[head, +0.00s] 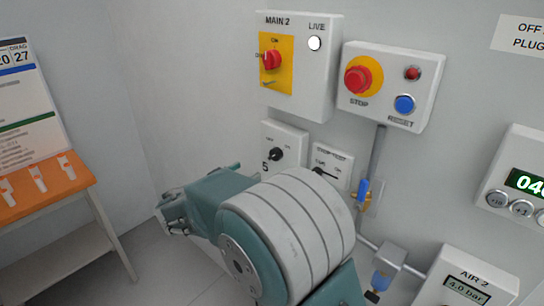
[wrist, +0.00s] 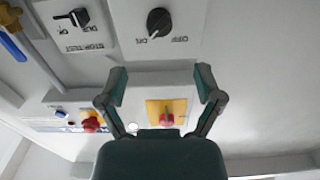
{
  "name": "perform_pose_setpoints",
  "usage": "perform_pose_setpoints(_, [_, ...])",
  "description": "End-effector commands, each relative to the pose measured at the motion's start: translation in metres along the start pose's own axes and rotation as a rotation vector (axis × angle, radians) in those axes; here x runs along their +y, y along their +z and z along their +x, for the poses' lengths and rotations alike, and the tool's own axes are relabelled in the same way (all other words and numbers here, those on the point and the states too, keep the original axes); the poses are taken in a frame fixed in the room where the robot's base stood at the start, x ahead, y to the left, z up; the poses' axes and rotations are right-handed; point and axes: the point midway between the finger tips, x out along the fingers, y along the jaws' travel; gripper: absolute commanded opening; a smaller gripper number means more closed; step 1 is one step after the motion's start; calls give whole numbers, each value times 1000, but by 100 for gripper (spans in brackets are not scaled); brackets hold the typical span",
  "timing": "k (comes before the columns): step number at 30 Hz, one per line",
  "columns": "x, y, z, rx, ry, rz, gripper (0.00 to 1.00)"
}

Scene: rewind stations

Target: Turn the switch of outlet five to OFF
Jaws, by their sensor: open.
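The outlet five switch is a black rotary knob (head: 276,154) on a white box (head: 291,136) marked 5, low on the wall under the MAIN 2 box. In the wrist view the picture is upside down; the knob (wrist: 159,20) is at top centre with ON and OFF printed beside it, and its pale mark seems to lie toward ON. My gripper (head: 172,215) is open and empty, left of and apart from the outlet box. In the wrist view its spread fingers (wrist: 161,72) lie below the knob in the picture, framing the MAIN 2 box.
The MAIN 2 box (head: 302,62) has a red switch. A STOP box (head: 393,84) is to its right. A STOP TEST switch box (head: 331,168) is beside outlet five. A blue-handled valve (head: 363,192) sits on a pipe. An orange-topped table (head: 45,192) stands left.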

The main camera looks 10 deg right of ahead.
Motion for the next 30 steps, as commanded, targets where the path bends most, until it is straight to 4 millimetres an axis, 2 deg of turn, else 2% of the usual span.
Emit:
perform_pose_setpoints(9, [2,1,60,-3,6,-3,85])
perform_pose_setpoints(15, [2,1,88,-4,4,-3,85])
perform_pose_setpoints(19, [1,1,96,-2,2,-4,85])
perform_pose_setpoints(27, [1,1,97,-3,1,-4,85])
perform_pose_setpoints(28, [1,1,97,-3,1,-4,76])
perform_pose_setpoints(29, [1,0,97,-3,2,-4,62])
perform_pose_setpoints(30, [1,0,97,-3,2,-4,44])
